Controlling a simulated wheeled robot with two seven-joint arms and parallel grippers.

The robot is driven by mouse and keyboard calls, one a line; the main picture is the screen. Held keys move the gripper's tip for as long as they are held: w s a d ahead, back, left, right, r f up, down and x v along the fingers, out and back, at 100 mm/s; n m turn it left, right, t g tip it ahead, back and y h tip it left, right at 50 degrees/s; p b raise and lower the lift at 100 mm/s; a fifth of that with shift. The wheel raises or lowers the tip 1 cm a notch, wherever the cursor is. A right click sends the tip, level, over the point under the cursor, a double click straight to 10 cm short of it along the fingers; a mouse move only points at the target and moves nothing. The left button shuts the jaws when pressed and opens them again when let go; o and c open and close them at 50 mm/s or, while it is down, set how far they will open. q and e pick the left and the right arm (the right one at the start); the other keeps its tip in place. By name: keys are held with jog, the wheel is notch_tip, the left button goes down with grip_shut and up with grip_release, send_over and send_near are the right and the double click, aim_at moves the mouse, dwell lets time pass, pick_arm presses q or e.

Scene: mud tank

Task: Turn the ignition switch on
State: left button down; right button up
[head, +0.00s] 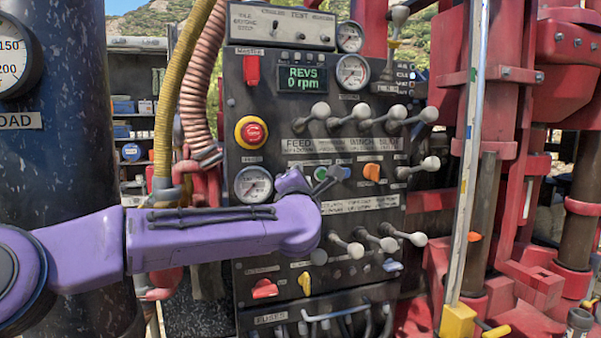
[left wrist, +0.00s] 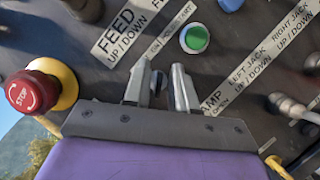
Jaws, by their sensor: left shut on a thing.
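The ignition switch (left wrist: 158,84) is a small dark knob on the black control panel (head: 292,105), partly hidden between my fingers in the left wrist view. My left gripper (left wrist: 161,76) is shut on it, with one grey finger on each side. How far the switch is turned cannot be told. In the head view my purple left arm reaches in from the left, and the left gripper (head: 326,183) is at the middle of the panel, mostly hidden behind the wrist. My right gripper is not in view.
A green button (left wrist: 195,38) and a red stop button (left wrist: 33,92) are near the gripper. Several ball-topped levers (head: 355,250) stick out below and right of it. An orange knob (head: 371,172) is to the right. The display (head: 302,79) reads 0 rpm.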

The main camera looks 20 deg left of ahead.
pick_arm(q)
jog(key=shift+f+m, duration=0.1)
jog(key=shift+m, duration=0.3)
jog(key=c, duration=1.3)
grip_release()
jog(key=b+v, duration=0.4)
jog(key=v, duration=0.6)
jog(key=shift+s+b, duration=0.25)
jog(key=shift+b, duration=0.15)
